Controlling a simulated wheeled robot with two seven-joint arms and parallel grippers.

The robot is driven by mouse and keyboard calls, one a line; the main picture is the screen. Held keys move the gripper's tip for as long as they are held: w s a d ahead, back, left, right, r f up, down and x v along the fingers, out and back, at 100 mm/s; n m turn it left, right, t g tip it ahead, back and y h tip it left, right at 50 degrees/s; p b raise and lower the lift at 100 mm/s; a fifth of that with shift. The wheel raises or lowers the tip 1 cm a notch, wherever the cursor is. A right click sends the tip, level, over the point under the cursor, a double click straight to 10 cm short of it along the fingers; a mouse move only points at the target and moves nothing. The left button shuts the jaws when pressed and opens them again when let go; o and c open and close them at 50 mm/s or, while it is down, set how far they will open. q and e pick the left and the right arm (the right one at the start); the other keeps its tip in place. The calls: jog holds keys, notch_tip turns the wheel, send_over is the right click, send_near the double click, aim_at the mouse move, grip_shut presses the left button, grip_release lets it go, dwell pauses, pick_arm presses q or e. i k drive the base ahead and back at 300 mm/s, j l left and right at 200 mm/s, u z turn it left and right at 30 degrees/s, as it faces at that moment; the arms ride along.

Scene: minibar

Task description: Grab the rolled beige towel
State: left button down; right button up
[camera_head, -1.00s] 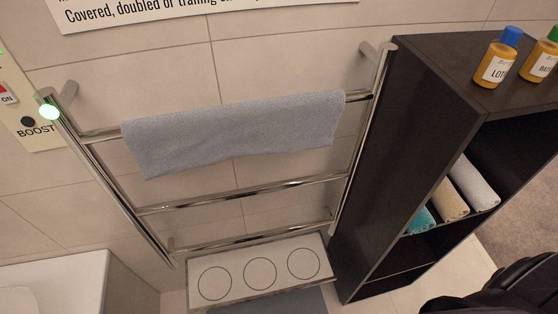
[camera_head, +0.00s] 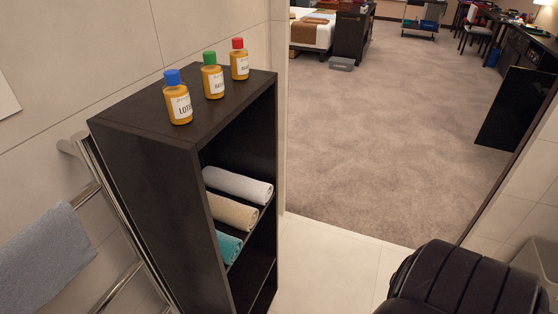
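The rolled beige towel (camera_head: 233,212) lies on a shelf of the dark open cabinet (camera_head: 153,190). The open side of the cabinet faces right. Neither of my grippers shows in the view. A black padded shape at the bottom right may be part of my own body.
Bottles with blue (camera_head: 177,97), green (camera_head: 212,76) and red (camera_head: 239,59) caps stand on the cabinet top. A towel rail (camera_head: 109,213) with a grey towel (camera_head: 42,257) is at left. Tiled floor (camera_head: 325,262) right of the cabinet is clear, leading to a carpeted room (camera_head: 385,130).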

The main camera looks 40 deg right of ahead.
aim_at(239, 215)
jog(key=z, duration=0.85)
